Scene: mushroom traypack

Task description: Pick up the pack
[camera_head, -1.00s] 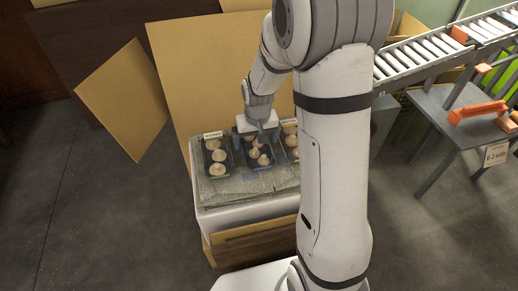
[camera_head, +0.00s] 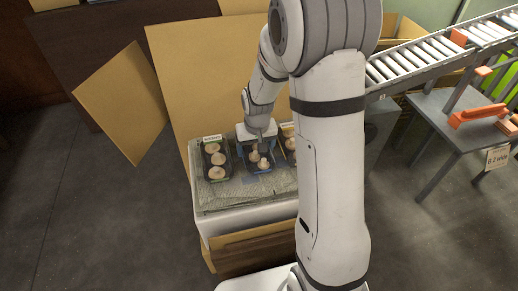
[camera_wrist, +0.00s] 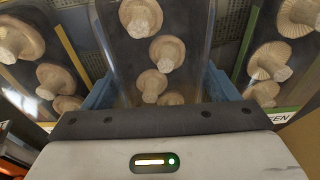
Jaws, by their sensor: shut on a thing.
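A dark, clear-covered pack of pale mushrooms (camera_head: 254,168) is in the middle of a row of packs in the head view. My gripper (camera_head: 259,148) is over its far end and shut on it. In the wrist view the same pack (camera_wrist: 147,75) runs away from the gripper body, with blue fingers (camera_wrist: 219,88) along both its sides. Its near end is hidden behind the gripper body. The pack seems slightly above the grey mat, but the height is hard to judge.
A left pack (camera_head: 216,160) and a right pack (camera_head: 290,146) stand close on either side. A roller conveyor (camera_head: 420,62) and a grey table (camera_head: 440,130) with orange parts are at the right.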

